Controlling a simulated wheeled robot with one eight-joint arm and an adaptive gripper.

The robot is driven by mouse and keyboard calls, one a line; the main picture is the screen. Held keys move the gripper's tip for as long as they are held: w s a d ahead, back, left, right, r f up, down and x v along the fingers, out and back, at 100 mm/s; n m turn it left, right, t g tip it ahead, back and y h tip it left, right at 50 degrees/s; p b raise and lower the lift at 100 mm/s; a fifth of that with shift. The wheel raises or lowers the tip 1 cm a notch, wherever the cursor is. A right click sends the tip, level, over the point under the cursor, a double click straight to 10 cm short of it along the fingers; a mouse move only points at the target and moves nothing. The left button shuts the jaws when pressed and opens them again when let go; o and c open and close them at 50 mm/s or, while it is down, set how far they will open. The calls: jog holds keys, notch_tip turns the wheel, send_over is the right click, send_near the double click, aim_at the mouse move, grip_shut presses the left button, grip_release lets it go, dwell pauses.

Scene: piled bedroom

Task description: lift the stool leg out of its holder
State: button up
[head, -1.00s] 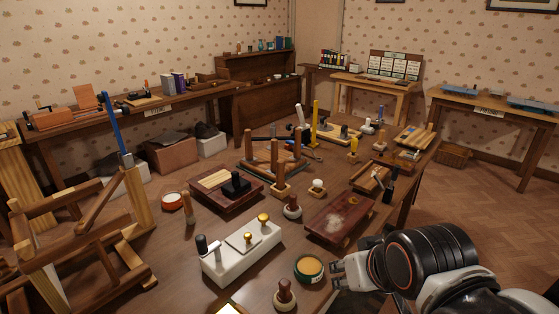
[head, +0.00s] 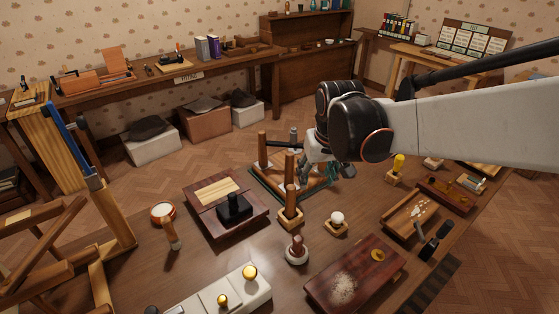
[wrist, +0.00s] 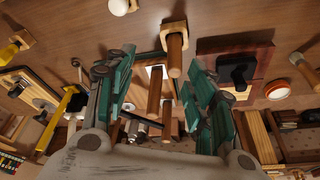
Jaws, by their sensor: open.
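A brown wooden stool leg (head: 291,178) stands upright in a small square wooden holder (head: 289,219) on the table. In the wrist view the leg (wrist: 174,58) and its holder (wrist: 173,27) show near the top, in line with the gap between my fingers. My gripper (head: 318,174) is open, with teal fingers, behind and to the right of the leg in the head view. Nothing is clearly held. Other upright legs stand on a wooden stool piece (head: 262,181) just behind; my gripper partly hides it.
A dark red block with a black-handled tool (head: 234,208) stands left of the holder. A white knob on a wooden base (head: 336,222) and a dark stamp (head: 296,250) are close by. A red-brown board (head: 356,277) lies in front.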

jog(key=g+p, duration=0.2)
send_over(291, 187)
jog(key=shift+n, duration=0.3)
jog(key=f, duration=0.5)
jog(key=shift+s+d+f, duration=0.2)
jog(key=shift+s+f, duration=0.15)
jog(key=shift+f, duration=0.05)
jog(key=f, duration=0.2)
jog(key=f+b, duration=0.1)
jog(key=f, duration=0.2)
jog(key=w+f+b, duration=0.1)
jog(key=f, duration=0.2)
jog(key=shift+a, duration=0.2)
jog(key=shift+w+f+b, duration=0.2)
jog(key=shift+f+b, duration=1.35)
jog(key=shift+f, duration=1.4)
grip_shut()
